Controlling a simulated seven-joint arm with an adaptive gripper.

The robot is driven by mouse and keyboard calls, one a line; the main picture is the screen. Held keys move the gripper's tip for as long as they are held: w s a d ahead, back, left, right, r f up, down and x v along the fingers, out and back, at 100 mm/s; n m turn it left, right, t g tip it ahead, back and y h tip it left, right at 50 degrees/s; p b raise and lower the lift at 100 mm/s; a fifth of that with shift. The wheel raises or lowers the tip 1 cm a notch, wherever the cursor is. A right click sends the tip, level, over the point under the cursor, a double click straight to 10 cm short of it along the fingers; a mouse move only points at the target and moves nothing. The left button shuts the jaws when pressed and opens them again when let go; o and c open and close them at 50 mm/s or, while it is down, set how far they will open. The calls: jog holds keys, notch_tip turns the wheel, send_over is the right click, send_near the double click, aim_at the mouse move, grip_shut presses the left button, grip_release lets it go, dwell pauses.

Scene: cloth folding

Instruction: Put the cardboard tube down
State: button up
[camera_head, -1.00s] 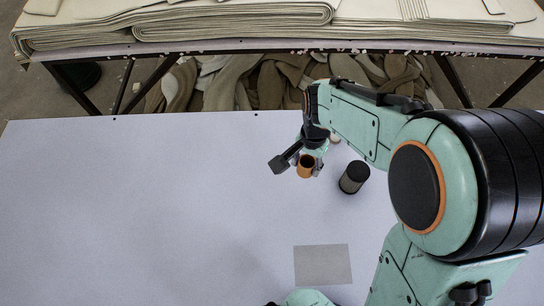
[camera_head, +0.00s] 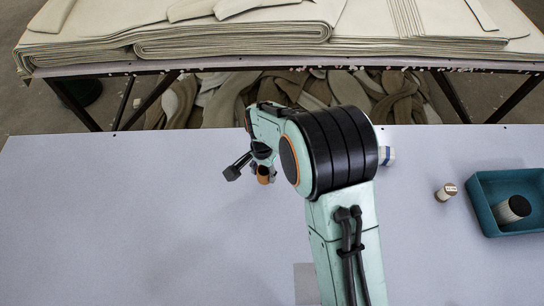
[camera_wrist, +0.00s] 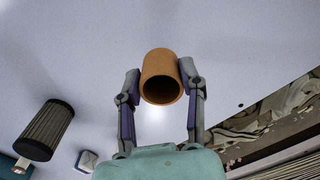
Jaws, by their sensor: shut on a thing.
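The cardboard tube (camera_wrist: 161,67) is orange-brown and hollow, with its dark open end facing the wrist camera. My gripper (camera_wrist: 161,82) is shut on it, one finger on each side. In the head view the tube (camera_head: 265,175) is partly hidden by my gripper (camera_head: 262,168), left of my arm over the white table (camera_head: 130,220). I cannot tell from these views whether the tube touches the table.
A teal tray (camera_head: 482,215) at the right holds a dark cylinder (camera_head: 518,206). A small pale cylinder (camera_head: 446,192) stands beside it. A white-and-blue item (camera_head: 387,156) is behind my arm. A dark ribbed cylinder (camera_wrist: 45,131) shows in the wrist view. The table's left is clear.

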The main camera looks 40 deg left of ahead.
aim_at(263, 177)
jog(key=shift+w+a+f, duration=0.1)
jog(key=shift+a+f, duration=0.1)
jog(key=shift+f, duration=0.15)
jog(key=shift+w+a+f, duration=0.1)
jog(key=shift+f, duration=0.8)
jog(key=shift+w+a+f, duration=0.1)
jog(key=shift+f, duration=0.75)
jog(key=shift+f, duration=0.15)
jog(key=o, duration=0.7)
notch_tip(263, 177, up, 12)
jog(key=shift+r, duration=0.2)
